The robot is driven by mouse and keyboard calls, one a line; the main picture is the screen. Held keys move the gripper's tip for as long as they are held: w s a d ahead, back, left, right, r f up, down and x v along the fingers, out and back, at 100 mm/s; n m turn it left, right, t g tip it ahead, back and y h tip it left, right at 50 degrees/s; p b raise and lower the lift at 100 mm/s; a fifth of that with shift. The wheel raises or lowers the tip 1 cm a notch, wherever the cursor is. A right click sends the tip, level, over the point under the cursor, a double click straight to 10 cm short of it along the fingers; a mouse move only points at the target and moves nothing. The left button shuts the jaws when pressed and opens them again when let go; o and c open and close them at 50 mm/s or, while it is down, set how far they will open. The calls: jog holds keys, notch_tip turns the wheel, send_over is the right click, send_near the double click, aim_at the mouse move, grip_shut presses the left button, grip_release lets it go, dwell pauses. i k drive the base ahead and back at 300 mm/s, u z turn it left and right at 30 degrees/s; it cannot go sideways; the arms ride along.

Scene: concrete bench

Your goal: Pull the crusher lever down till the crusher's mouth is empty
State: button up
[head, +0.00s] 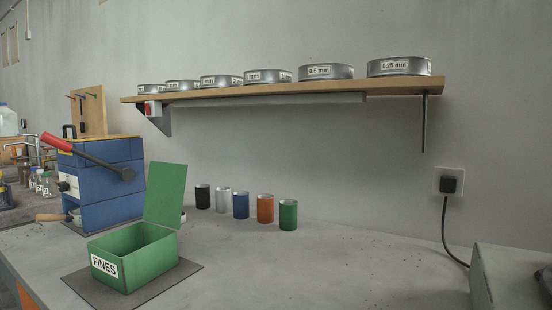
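The crusher (100,190) is a blue boxy machine at the left of the bench. Its lever (95,158) is a dark bar on the near side, running from a round pivot at the right up to a red grip (56,143) at the upper left. The grip end is higher than the pivot end. The inside of the crusher's mouth cannot be seen from here, so its contents are hidden. My gripper is not in view.
A green box labelled FINES (150,262) stands lid-up on a dark mat (190,275), close in front of the crusher. Several coloured cups (241,206) stand behind it. A shelf (290,92) holds sieves above. The bench's middle right is clear.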

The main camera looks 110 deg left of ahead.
aim_at(126, 175)
jog(key=u, duration=4.5)
jog(key=i, duration=0.5)
jog(key=k, duration=0.65)
jog(key=u, duration=0.7)
jog(key=i, duration=1.6)
jog(key=z, duration=0.35)
